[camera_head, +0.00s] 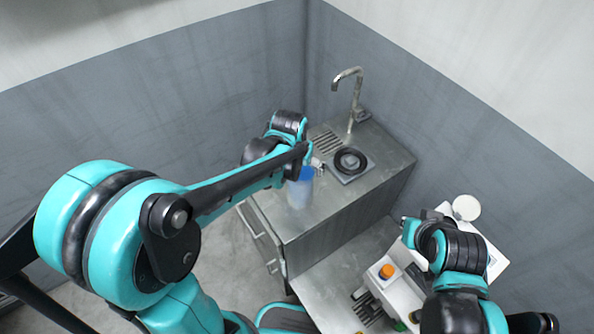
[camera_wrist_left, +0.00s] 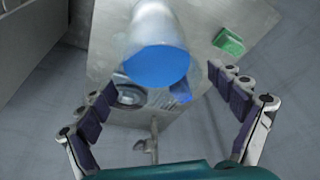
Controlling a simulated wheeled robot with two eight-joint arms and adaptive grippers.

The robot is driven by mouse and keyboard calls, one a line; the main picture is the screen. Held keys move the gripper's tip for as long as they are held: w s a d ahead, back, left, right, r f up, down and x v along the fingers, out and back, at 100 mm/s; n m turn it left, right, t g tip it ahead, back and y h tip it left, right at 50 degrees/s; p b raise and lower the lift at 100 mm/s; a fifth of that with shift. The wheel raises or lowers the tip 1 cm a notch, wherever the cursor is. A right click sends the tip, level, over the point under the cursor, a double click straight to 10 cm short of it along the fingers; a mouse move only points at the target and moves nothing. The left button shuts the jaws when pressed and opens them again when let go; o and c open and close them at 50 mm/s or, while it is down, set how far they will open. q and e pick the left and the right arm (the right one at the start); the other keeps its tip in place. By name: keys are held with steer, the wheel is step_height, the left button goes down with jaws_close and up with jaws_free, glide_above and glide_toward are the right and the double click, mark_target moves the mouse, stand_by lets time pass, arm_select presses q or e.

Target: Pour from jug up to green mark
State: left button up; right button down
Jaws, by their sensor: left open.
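A pale, translucent vessel with a blue top or contents, apparently the jug (camera_head: 299,193), stands on the near part of the steel sink counter. In the left wrist view the jug (camera_wrist_left: 158,62) appears large, blue face toward the camera, just beyond the fingers. My left gripper (camera_head: 312,158) is open beside the jug's upper end; in its wrist view the fingers (camera_wrist_left: 162,88) are spread wide with nothing clamped. A smaller blue patch (camera_wrist_left: 181,91) shows behind the jug, partly hidden. I cannot make out a green mark. My right gripper (camera_head: 408,226) is by a white machine; its jaws are unclear.
A green block (camera_wrist_left: 229,41) lies on the counter in the wrist view. The white machine (camera_head: 400,290) with an orange knob (camera_head: 386,271) stands at the lower right. Walls close off the back.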

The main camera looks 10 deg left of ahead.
arm_select(q)
steer(key=s+a+r+t, duration=0.2)
steer(key=s+a+r, duration=0.1)
steer(key=s, duration=0.5)
steer(key=s+a+r+n+t+b, duration=0.1)
steer(key=s+a+r, duration=0.3)
steer(key=s, duration=0.4)
steer(key=shift+t, duration=0.4)
steer(key=shift+f, duration=0.1)
